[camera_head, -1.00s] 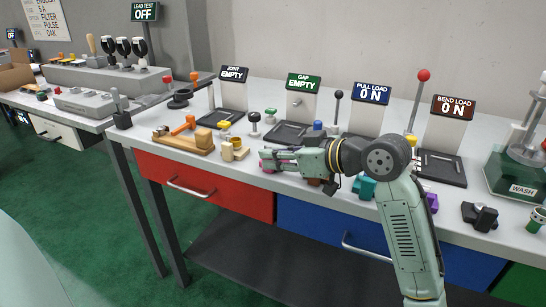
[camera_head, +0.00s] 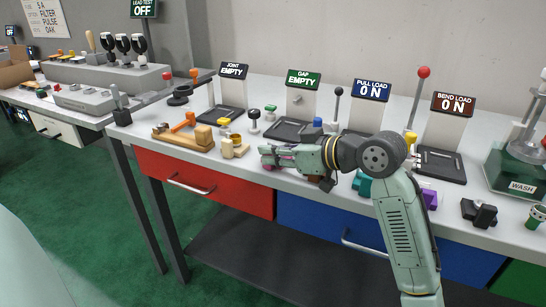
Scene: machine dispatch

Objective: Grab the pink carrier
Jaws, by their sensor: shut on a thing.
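The pink carrier (camera_head: 268,167) shows only as small pink patches between and below the fingers of my gripper (camera_head: 268,156). My gripper is shut on it, close above the front edge of the workbench (camera_head: 250,180). Most of the carrier is hidden by the fingers, and I cannot tell whether it still touches the bench top.
A wooden block with a brass cup (camera_head: 235,140) stands just left of my gripper. A teal part (camera_head: 362,184), a purple part (camera_head: 429,198) and a black part (camera_head: 479,213) lie along the front to the right. Test stations with signs line the back.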

